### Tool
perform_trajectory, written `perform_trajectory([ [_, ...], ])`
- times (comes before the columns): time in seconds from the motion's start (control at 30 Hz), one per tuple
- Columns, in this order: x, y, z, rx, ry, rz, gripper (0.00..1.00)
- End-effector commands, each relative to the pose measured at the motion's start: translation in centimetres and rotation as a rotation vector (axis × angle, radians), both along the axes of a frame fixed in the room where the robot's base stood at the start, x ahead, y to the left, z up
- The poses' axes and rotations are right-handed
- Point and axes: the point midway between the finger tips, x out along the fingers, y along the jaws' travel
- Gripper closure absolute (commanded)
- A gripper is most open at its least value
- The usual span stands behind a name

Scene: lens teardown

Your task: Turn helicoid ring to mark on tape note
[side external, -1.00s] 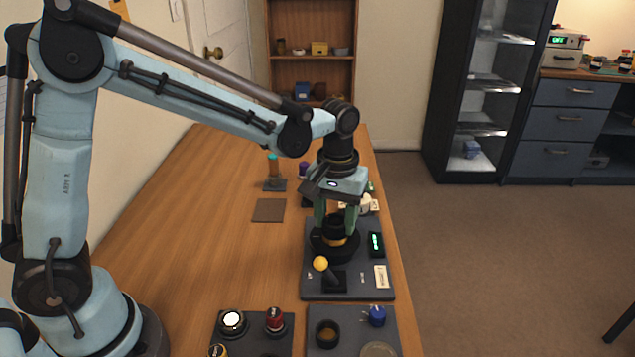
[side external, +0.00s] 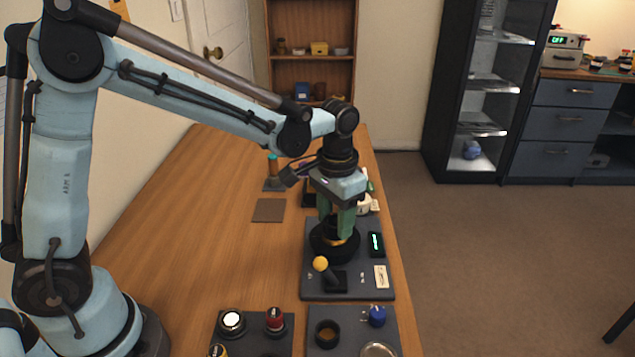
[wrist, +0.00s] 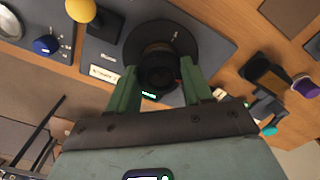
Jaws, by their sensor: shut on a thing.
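The helicoid ring (wrist: 158,70) is a dark ribbed ring on a round black base (side external: 330,252), which stands on a grey board (side external: 347,287). My gripper (side external: 338,232) points down over it, its green fingers shut on the ring from both sides. In the wrist view my gripper (wrist: 160,88) has one finger on each side of the ring. A cream tape note (side external: 380,276) lies on the board to the right, and shows in the wrist view (wrist: 104,75). Its writing is too small to read, and the ring's mark is not clear.
A lever with a yellow knob (side external: 320,263) stands on the board close in front of the base. A small display with green digits (side external: 376,244) is at the right. A tray with a blue knob (side external: 377,316) lies nearer. Bare table lies to the left.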

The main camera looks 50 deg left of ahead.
Motion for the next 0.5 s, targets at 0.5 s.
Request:
perform_trajectory([
  [0.5,-0.03,0.01,0.01,0.000,0.001,-0.052,0.80],
])
